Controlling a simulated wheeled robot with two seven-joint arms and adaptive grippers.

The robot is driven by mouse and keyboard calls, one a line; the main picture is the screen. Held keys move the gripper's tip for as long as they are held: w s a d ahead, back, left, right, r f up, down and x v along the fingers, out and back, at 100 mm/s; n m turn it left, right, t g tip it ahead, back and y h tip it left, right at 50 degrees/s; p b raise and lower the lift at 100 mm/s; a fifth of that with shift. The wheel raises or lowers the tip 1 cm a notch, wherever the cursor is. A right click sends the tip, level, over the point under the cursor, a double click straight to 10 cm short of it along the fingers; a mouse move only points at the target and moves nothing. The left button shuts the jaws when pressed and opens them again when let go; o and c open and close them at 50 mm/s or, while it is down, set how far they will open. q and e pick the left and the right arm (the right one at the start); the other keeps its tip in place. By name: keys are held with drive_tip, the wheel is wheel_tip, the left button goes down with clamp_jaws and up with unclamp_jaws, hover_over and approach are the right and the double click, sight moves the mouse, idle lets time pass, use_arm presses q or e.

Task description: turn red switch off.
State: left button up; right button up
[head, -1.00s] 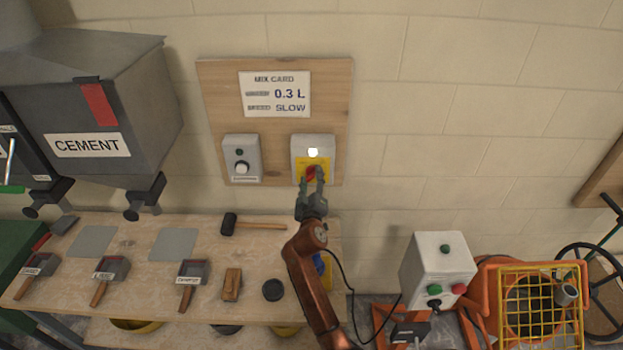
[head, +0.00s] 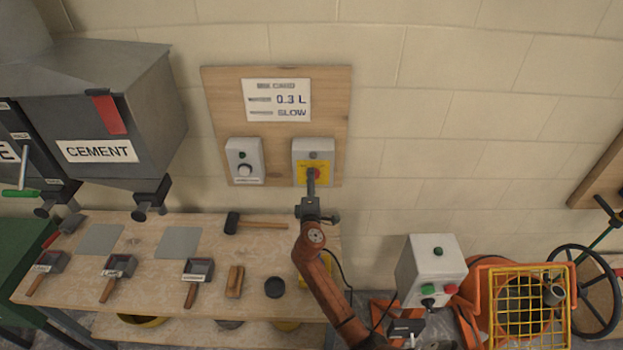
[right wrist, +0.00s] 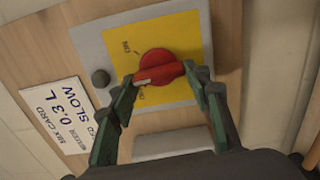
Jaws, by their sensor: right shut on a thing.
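The red switch (head: 316,173) is a round knob with a raised grip bar on a yellow plate (right wrist: 185,42), on a grey box (head: 327,148). In the right wrist view the red switch (right wrist: 157,64) has its bar lying nearly sideways, with a pale mark at its left end. My right gripper (head: 311,176) is at the switch, its fingers on both ends of the bar, shut on it. The round lamp (right wrist: 100,77) beside the yellow plate is dark; in the head view the lamp (head: 315,155) is also unlit. My left gripper is not in view.
Below are a workbench (head: 150,262) with tools, a cement hopper (head: 100,95) left, and a control box (head: 432,262) right.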

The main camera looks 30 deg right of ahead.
drive_tip(key=shift+s+d+f+n+p, duration=0.15)
drive_tip(key=shift+n+p, duration=1.1)
drive_tip(key=shift+n, duration=0.85)
drive_tip(key=shift+w+d+n+p, duration=0.1)
drive_tip(key=shift+n+p, duration=1.15)
drive_tip(key=shift+n, duration=0.85)
drive_tip(key=o, duration=1.2)
drive_tip(key=shift+c, duration=0.2)
drive_tip(key=shift+a, duration=0.1)
drive_tip(key=v, duration=1.2)
